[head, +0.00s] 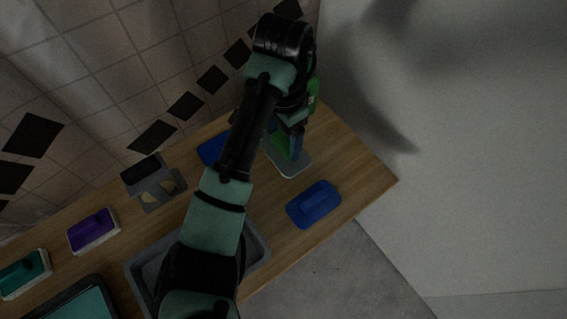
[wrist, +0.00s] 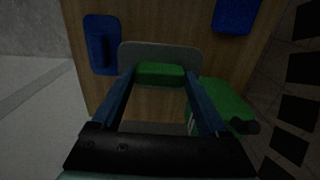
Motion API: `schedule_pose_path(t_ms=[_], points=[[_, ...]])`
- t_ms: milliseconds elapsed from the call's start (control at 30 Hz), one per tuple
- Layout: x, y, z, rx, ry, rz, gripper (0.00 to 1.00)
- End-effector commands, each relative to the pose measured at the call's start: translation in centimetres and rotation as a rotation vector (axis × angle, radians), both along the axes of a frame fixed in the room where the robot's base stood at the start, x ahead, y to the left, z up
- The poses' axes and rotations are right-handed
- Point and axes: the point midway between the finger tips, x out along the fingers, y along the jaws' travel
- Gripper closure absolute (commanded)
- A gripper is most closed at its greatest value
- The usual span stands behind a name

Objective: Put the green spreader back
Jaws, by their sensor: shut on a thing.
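The green spreader shows as a green block (wrist: 160,73) between the two blue fingers of my gripper (wrist: 160,80) in the wrist view. My gripper is shut on it. In the head view, my gripper (head: 289,148) points down at the right part of the table, and some green of the spreader (head: 280,146) shows beside the fingers. A pale grey rounded plate (head: 295,170) lies below; it also shows behind the block in the wrist view (wrist: 160,50). I cannot tell whether the spreader touches it. My arm hides part of the spreader.
A blue handled block (head: 314,204) lies right of the plate, another blue piece (head: 211,150) left of it. A grey tray (head: 257,250) is partly under my arm. A grey holder (head: 150,182), a purple block (head: 93,230) and a teal block (head: 24,272) stand further left. A tiled wall (head: 90,60) borders the table.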

Motion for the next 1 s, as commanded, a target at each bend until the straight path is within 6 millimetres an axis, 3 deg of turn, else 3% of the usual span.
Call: schedule_pose_path(t_ms=[33, 267, 533, 833, 867, 967, 1000], points=[[0.0, -0.1, -1.4, -0.001, 0.002, -0.001, 0.81], [0.0, 0.0, -3.2, -0.001, 0.001, 0.0, 0.81], [0.0, 0.0, -7.4, 0.0, 0.001, 0.001, 0.81], [0.0, 0.0, -8.0, -0.001, -0.001, 0.0, 0.81], [0.0, 0.0, -8.0, 0.0, 0.0, 0.0, 0.19], [0.0, 0.0, -8.0, 0.0, 0.0, 0.0, 0.01], [0.0, 0.0, -8.0, 0.0, 0.0, 0.0, 0.0]])
